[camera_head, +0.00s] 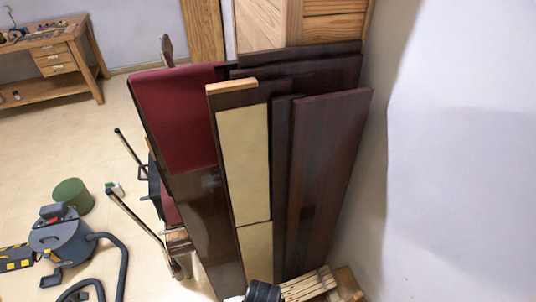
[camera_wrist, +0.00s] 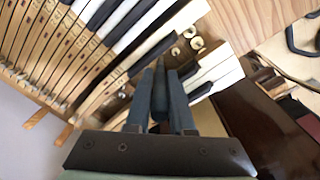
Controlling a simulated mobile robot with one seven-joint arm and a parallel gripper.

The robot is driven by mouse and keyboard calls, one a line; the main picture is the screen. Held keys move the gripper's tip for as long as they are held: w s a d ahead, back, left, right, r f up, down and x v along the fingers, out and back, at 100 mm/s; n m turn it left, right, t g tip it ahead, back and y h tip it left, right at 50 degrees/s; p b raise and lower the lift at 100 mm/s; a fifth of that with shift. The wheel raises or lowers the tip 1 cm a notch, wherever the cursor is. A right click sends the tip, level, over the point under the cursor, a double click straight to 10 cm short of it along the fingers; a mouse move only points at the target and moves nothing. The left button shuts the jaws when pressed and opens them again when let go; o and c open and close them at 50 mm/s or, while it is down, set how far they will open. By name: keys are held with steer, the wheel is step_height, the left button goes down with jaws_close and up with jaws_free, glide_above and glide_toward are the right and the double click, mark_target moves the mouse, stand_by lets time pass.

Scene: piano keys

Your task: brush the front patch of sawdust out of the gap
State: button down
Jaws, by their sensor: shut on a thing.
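In the wrist view my gripper (camera_wrist: 160,75) points into the piano keyboard, its two dark blue-grey fingers close together. They are shut on a slim dark thing (camera_wrist: 160,92) between them, perhaps a brush; its far end is hard to make out. Just beyond the fingertips is a gap (camera_wrist: 183,56) in the row of keys, with a few pale round pins (camera_wrist: 190,32) and brownish wood showing. I cannot pick out the sawdust patches clearly; the fingers hide part of the gap. In the head view only a small dark part of my arm shows at the bottom edge, near the keys (camera_head: 310,285).
White and black keys (camera_wrist: 128,25) flank the gap, with bare wooden key ends (camera_wrist: 45,60) at left. A dark glossy panel (camera_wrist: 260,120) lies at right. In the head view, panels (camera_head: 325,180) lean by the wall, and a vacuum cleaner (camera_head: 62,243) stands on the floor.

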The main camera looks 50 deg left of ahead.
steer(key=shift+w+d, duration=0.25)
steer(key=shift+w, duration=0.25)
steer(key=shift+w+d, duration=0.2)
steer(key=shift+w, duration=0.3)
steer(key=shift+w, duration=0.1)
steer(key=shift+w+d+b, duration=0.25)
steer(key=shift+w+d, duration=0.15)
steer(key=shift+w, duration=0.45)
steer(key=shift+w+d+b, duration=0.25)
steer(key=shift+w+d, duration=0.1)
steer(key=shift+w, duration=0.45)
steer(key=shift+r, duration=0.1)
step_height(320, 180, up, 7)
steer(key=p, duration=0.7)
steer(key=shift+r+p, duration=0.2)
steer(key=shift+p, duration=0.1)
